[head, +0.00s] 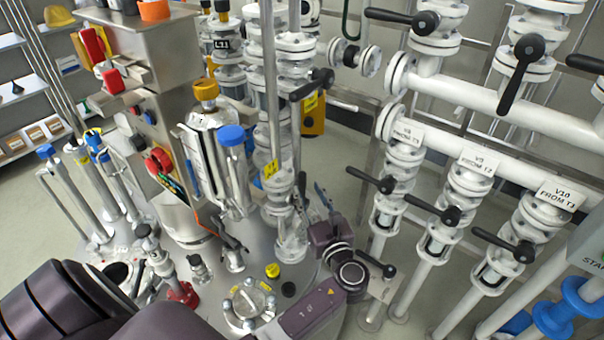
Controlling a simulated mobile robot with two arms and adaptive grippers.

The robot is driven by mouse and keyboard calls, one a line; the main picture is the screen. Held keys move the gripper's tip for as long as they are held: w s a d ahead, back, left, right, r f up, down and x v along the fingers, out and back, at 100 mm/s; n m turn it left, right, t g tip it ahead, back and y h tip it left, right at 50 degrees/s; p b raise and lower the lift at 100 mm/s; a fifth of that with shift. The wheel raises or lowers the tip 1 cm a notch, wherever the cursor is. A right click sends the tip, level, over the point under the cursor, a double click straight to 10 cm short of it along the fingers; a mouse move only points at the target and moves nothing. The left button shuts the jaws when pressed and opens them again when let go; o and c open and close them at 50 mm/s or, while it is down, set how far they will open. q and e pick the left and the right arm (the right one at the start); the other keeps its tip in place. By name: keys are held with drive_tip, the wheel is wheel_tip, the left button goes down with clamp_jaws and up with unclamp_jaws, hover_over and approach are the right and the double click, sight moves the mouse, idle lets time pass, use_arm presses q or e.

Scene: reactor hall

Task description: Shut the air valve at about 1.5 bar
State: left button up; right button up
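I cannot tell which valve is the air valve, and I see no gauge that I can read. Small lever valves stand on the steel reactor lid, one with a dark handle (233,245) and one further left (148,240). A glass and white column (292,240) rises at the lid's right edge. My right gripper is not in view.
White pipes with black-handled valves labelled V9 (478,162) and V10 (556,195) stand at the right. A steel control box (150,90), blue-capped glass parts (231,136) and a yellow cap (272,270) crowd the left and middle. Shelves (30,120) stand far left.

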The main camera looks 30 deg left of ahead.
sight(304, 182)
use_arm(q)
drive_tip(key=x, duration=0.6)
drive_tip(key=shift+p, duration=0.35)
drive_tip(key=shift+c, duration=0.6)
clamp_jaws()
